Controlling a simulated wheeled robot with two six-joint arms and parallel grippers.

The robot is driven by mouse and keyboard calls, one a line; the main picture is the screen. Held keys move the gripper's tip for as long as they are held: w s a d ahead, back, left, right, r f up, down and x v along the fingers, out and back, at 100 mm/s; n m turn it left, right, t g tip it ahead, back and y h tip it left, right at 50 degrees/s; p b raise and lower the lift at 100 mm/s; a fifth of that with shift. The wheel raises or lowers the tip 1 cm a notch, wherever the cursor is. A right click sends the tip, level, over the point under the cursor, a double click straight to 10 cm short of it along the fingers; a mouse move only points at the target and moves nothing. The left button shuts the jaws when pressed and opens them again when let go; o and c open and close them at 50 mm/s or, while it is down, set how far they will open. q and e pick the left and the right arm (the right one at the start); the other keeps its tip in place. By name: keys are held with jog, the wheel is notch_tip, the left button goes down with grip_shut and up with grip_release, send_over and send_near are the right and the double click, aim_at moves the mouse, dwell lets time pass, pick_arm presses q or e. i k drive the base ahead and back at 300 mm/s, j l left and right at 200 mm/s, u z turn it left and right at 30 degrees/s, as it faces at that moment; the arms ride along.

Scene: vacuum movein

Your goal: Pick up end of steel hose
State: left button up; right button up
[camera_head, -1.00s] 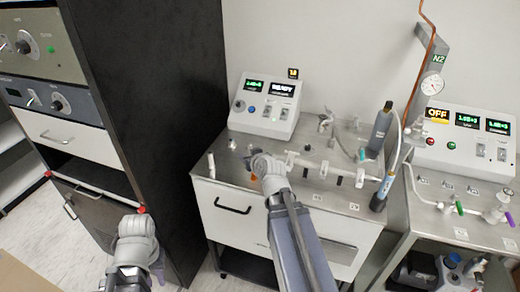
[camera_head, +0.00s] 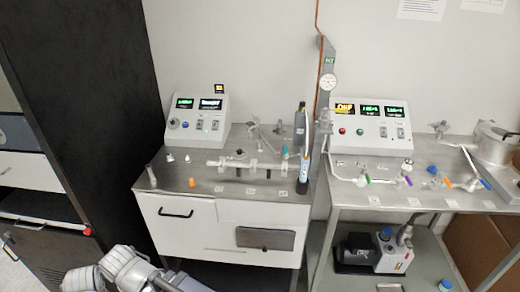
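No steel hose can be told for certain. A grey curved metal piece (camera_head: 405,236) rises from the pump on the lower shelf of the right cart and looks hose-like. Small grey metal fittings (camera_head: 254,131) stand at the back of the left cart's top; their shape is too small to tell. Grey links of my arms show at the bottom left, in front of the left cart. Neither gripper's fingertips are in the picture.
The left cart (camera_head: 170,232) carries a control box (camera_head: 197,119), a white manifold and a dark cylinder (camera_head: 300,130). The right cart carries another box (camera_head: 371,128) and glass tubing. A vacuum pump (camera_head: 393,253) sits below. A black cabinet (camera_head: 95,90) stands left.

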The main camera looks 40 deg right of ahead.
aim_at(259, 143)
jog(key=z, duration=1.3)
jog(key=i+j+z, duration=0.3)
jog(key=i, duration=0.15)
jog(key=i+j, duration=0.1)
jog(key=i, duration=0.25)
